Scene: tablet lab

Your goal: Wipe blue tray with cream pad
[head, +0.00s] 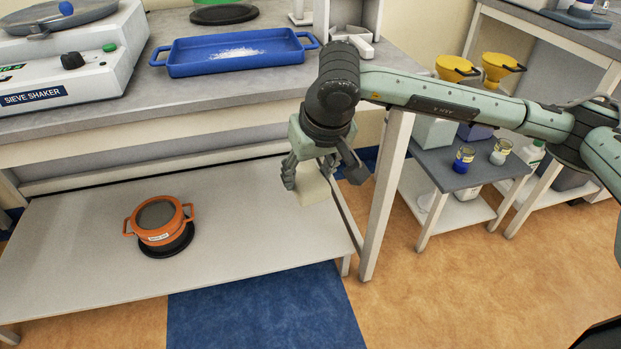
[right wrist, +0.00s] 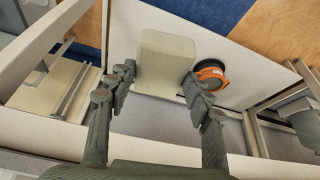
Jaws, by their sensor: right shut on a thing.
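The blue tray (head: 190,66) lies on the grey bench top in the head view, with a patch of white powder on its floor. My right gripper (head: 318,176) is in front of the bench edge, below and to the right of the tray, pointing down. It is shut on the cream pad (head: 313,187) and holds it in the air, apart from the tray. In the right wrist view the pad (right wrist: 165,65) sits between the two fingers (right wrist: 158,85). My left gripper is in neither view.
A sieve shaker (head: 75,85) stands left of the tray. A black disc (head: 224,14) lies behind the tray. A small side table (head: 460,170) with jars stands at right. The bench top before the tray is clear.

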